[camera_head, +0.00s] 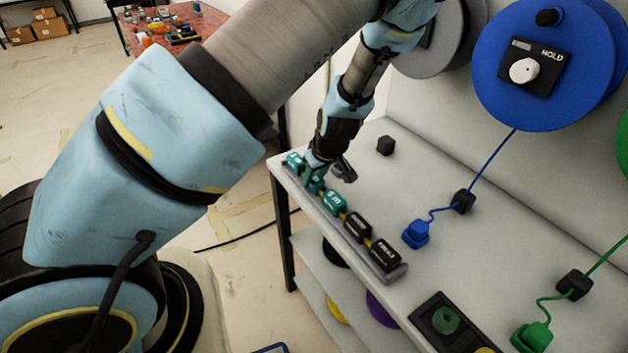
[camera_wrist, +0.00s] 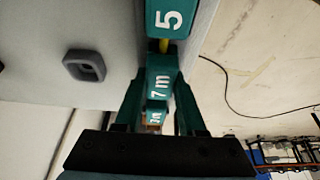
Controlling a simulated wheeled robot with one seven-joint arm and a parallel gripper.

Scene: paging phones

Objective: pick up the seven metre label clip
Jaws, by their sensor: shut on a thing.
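The seven metre label clip (camera_wrist: 159,82) is a teal block marked "7 m" in the wrist view. My gripper (camera_wrist: 159,98) has its two teal fingers on either side of it and is shut on it. In the head view my gripper (camera_head: 313,176) reaches down over the grey rail (camera_head: 393,275), partly hiding the clip. The clip is in line with the others; I cannot tell whether it is lifted. A teal clip marked 5 (camera_wrist: 171,18) is on one side of it, and a smaller-looking teal clip marked 3 m (camera_wrist: 156,116) is on the other.
Two black clips (camera_head: 357,227) sit farther along the rail, which runs near the white table's (camera_head: 470,270) edge. A small dark block (camera_head: 386,145) stands nearby. Blue (camera_head: 416,233) and green (camera_head: 532,337) plugs with cords lie to the right, below the wall discs.

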